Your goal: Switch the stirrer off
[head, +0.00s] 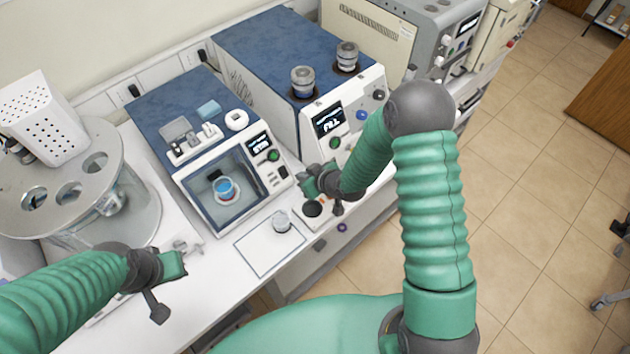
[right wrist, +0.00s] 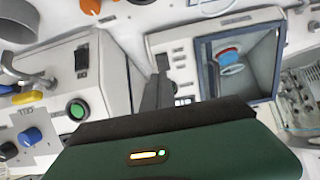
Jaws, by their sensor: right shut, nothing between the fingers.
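I cannot tell for sure which unit is the stirrer. A blue-topped white unit (head: 190,95) has a window with a beaker of blue liquid (head: 225,188) behind it. Its panel, right of the window, has a display, a green button (head: 272,156) and dark switches (head: 283,173). The panel also shows in the right wrist view (right wrist: 170,45). My right gripper (head: 325,193) is shut and empty, just in front of this panel; its dark fingers (right wrist: 157,85) show in the right wrist view. Contact cannot be judged. My left gripper (head: 165,285) hangs over the bench at lower left, its jaws unclear.
A larger blue-topped unit (head: 255,45) with two metal-capped vessels, a green button and knobs stands to the right. A glass bath (head: 75,150) with a white perforated head stands at left. A small glass (head: 281,222) is on a white sheet (head: 262,256) on the bench.

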